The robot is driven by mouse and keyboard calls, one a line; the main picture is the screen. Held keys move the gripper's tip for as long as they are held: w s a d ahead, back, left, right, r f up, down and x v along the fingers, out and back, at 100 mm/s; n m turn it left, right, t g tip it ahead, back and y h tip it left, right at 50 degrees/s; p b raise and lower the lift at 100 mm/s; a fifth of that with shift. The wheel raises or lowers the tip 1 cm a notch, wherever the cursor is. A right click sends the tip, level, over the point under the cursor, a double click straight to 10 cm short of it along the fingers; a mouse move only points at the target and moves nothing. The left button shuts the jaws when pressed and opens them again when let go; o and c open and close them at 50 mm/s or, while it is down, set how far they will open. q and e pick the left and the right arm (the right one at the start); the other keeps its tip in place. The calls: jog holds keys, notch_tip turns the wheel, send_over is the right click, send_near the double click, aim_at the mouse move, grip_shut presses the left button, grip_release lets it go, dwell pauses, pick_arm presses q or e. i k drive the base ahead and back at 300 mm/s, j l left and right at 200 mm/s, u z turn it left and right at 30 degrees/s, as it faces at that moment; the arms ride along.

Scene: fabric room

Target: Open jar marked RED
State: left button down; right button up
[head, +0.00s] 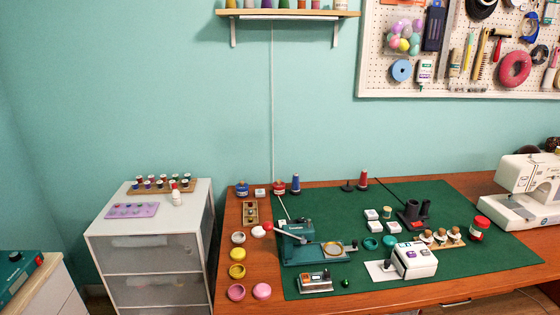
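A jar with a red lid (481,224) stands upright on the green mat toward the right of the table. Its lid appears to be on. Another small jar with a red top (279,187) stands at the table's back left, beside a similar blue-topped jar (242,189). The labels are too small to read, so I cannot tell which jar is marked RED. Neither of my grippers is in view.
The green cutting mat (440,285) covers much of the wooden table (228,300). A green lever press (297,243), a white box (415,260), a stopper rack (441,238) and a sewing machine (524,190) stand there. A white drawer cabinet (150,250) is left.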

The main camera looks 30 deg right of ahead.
aim_at(477, 233)
jog(key=z, duration=2.15)
